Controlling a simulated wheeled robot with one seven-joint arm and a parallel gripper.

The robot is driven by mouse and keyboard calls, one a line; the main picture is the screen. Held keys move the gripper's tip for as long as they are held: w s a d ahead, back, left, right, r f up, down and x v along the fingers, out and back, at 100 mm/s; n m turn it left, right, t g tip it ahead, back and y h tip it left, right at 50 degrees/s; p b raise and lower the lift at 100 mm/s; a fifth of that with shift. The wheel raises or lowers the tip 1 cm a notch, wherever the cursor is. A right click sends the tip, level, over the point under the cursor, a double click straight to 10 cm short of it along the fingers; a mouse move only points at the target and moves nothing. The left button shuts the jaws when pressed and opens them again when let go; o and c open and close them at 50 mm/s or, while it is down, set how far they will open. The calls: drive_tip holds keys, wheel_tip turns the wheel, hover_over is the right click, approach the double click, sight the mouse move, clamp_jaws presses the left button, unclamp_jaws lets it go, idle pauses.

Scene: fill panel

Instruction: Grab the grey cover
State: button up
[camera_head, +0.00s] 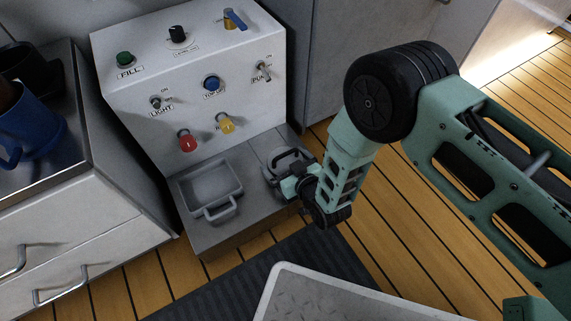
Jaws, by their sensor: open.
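A grey, shallow, square piece with a loop handle (210,188) lies on the left of the low grey ledge under the white panel. A second grey piece (270,178) is on the ledge to its right, mostly hidden by my gripper; I cannot tell for sure which of the two is the cover. My gripper (285,163) is open, its dark fingers low over this right-hand piece. Whether the fingers touch it or stand around a part of it cannot be told.
The white panel (195,75) carries knobs, switches and coloured buttons behind the ledge. A counter with a blue mug (35,122) stands at the left. A pale tray-like surface (345,298) is at the bottom, beside a dark mat (255,272). Wooden floor shows at right.

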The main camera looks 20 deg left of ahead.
drive_tip(key=shift+r, duration=0.1)
drive_tip(key=c, duration=0.8)
